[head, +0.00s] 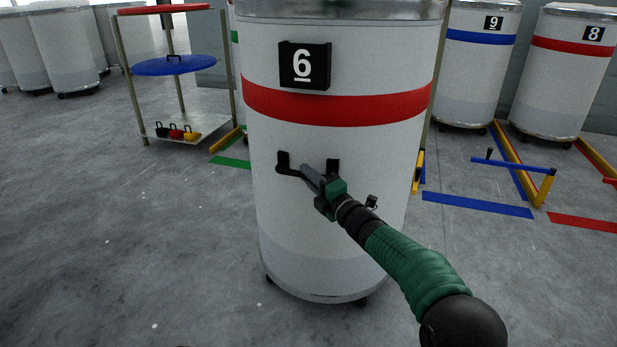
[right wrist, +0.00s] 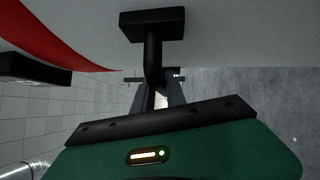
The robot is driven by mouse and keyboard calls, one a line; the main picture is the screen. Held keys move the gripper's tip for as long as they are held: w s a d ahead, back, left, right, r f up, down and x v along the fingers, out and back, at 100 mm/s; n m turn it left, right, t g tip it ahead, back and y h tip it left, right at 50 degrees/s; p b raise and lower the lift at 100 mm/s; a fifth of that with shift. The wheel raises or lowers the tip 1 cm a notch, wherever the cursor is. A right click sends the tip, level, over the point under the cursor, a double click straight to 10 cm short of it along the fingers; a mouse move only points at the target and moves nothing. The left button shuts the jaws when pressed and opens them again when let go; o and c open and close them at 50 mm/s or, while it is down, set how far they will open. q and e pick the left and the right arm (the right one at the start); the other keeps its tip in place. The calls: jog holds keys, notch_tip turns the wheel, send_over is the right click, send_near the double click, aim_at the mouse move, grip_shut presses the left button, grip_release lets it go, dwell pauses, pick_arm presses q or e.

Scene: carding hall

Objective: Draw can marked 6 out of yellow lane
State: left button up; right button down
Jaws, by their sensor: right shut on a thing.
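The can marked 6 (head: 335,190) is a tall white cylinder with a red band and a black number plate (head: 304,65). It stands upright on casters on the grey floor, close in front of me. The yellow lane's floor marking cannot be made out behind the can. My left gripper is not in view.
Can 9 (head: 475,75) with a blue band and can 8 (head: 560,80) stand at the back right. A blue gate bar (head: 512,164) on a yellow post is on the right. A shelf stand (head: 170,132) with lids is at the left. The floor at the left front is clear.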

jog(key=shift+d+f, duration=0.1)
jog(key=shift+f, duration=0.3)
jog(key=c, duration=1.4)
grip_release()
jog(key=shift+w, duration=0.1)
jog(key=shift+o, duration=0.6)
jog(key=shift+r, duration=0.2)
jog(key=p+v, duration=0.6)
jog(key=v, duration=1.1)
jog(key=shift+w, duration=0.1)
